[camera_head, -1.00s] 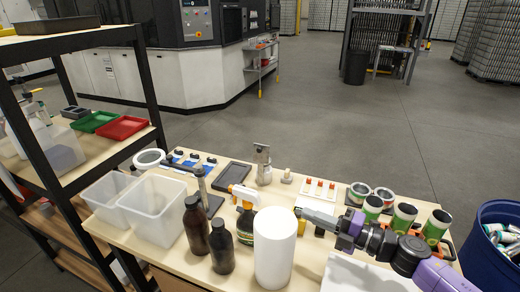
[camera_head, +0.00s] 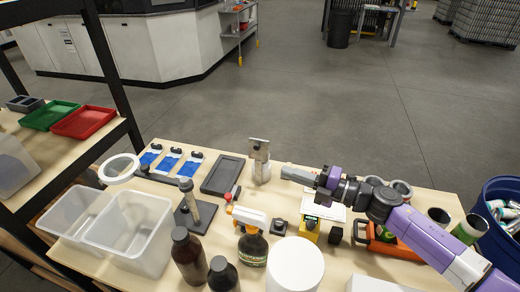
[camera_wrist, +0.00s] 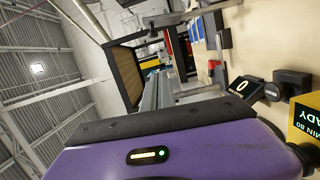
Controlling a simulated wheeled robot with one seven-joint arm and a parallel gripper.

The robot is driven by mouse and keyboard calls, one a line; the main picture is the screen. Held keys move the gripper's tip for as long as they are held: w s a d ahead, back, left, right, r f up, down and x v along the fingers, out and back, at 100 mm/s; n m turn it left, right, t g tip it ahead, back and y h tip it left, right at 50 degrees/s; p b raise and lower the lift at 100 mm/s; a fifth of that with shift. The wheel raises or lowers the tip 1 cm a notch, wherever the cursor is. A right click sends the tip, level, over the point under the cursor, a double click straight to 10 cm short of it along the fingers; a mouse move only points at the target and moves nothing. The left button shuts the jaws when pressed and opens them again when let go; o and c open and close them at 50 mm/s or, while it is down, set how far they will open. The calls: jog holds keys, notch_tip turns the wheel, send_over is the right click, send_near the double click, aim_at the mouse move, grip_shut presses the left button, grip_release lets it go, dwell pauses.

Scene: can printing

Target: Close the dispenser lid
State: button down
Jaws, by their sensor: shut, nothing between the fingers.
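A small upright metal device (camera_head: 261,170), which looks like the dispenser, stands near the back edge of the table, right of a dark tray. A flat metal plate (camera_head: 259,147) sits raised and tilted at its top and looks like the lid, standing open. My gripper (camera_head: 285,171) reaches in from the right at about the device's height, its grey fingers together and empty. The tip appears a short gap right of the device; I cannot tell the depth. In the wrist view my purple wrist housing fills the lower part, and I cannot clearly make out the lid.
The dark tray (camera_head: 223,175), a stand (camera_head: 196,212), a spray bottle (camera_head: 252,243), brown bottles (camera_head: 188,256) and a white cylinder (camera_head: 295,268) crowd the table. A yellow device (camera_head: 311,230) and an orange-framed item (camera_head: 378,237) lie below my arm. A blue barrel (camera_head: 494,190) stands right.

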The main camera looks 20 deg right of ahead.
jog(key=w+a+b, duration=0.4)
jog(key=w+b, duration=0.1)
jog(key=w, duration=0.5)
jog(key=shift+w+a+f, duration=0.15)
jog(key=shift+w, duration=0.1)
jog(key=shift+w+b, duration=0.1)
jog(key=shift+b, duration=0.2)
